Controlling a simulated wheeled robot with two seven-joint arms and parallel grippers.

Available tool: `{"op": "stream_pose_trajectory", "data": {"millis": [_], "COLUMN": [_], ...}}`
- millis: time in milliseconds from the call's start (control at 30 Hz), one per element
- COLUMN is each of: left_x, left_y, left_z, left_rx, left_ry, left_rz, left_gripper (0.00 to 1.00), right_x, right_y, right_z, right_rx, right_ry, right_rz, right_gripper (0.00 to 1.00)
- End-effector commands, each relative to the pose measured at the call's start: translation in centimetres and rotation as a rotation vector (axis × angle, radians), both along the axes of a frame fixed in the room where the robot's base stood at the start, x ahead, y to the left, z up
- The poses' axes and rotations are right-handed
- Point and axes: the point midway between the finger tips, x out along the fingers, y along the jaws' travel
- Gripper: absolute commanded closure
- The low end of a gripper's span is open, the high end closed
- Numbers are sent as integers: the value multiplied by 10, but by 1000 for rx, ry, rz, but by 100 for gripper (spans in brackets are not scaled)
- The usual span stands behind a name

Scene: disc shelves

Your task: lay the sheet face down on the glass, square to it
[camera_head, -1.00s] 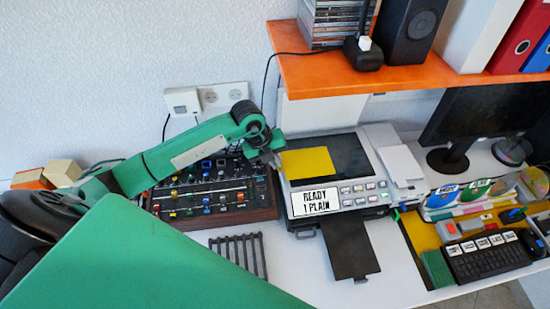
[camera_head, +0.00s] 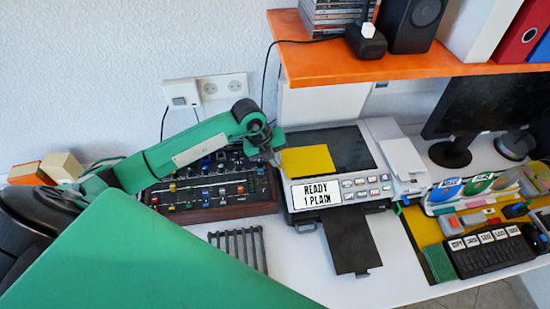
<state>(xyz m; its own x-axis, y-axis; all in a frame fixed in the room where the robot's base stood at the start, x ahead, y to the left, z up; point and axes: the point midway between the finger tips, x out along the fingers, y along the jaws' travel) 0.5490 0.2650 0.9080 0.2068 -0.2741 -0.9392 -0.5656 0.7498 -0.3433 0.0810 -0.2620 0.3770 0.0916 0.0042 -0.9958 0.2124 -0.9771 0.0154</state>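A plain yellow sheet (camera_head: 307,161) lies on the left part of the dark scanner glass (camera_head: 347,147) of a grey printer. Its edges look roughly in line with the glass. No marking shows on its upper side. My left gripper (camera_head: 272,158) is at the sheet's left edge, pointing down beside the printer's left side. Its fingertips are small and partly hidden, so I cannot tell whether they are open or shut or touch the sheet. My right gripper is not in view.
The printer's label (camera_head: 318,190) reads "READY 1 PLAIN". A mixing console (camera_head: 210,190) stands close on the left under my arm. An orange shelf (camera_head: 400,64) overhangs behind. A black output tray (camera_head: 349,240) sticks out in front. A keyboard (camera_head: 490,252) lies at right.

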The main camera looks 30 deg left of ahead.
Motion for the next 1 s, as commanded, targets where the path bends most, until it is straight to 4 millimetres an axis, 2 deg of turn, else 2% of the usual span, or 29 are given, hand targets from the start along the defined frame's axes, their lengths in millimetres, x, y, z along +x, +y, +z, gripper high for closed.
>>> {"op": "stream_pose_trajectory", "data": {"millis": [267, 400, 767, 867, 1000], "left_x": [0, 0, 0, -2, -8], "left_y": [0, 0, 1, 5, 13], "left_z": [-7, -6, -2, 8, 34], "left_rx": [1, 0, 0, 0, 2], "left_ry": [1, 0, -1, -2, -6], "left_rz": [0, 0, 0, 1, 0], "left_gripper": [100, 72, 72, 72, 72], "right_x": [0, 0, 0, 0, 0], "right_y": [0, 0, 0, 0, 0], "right_z": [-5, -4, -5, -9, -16], "right_rx": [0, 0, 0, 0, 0], "right_ry": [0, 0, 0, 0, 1], "right_rz": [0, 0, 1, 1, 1], "right_gripper": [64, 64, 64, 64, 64]}}
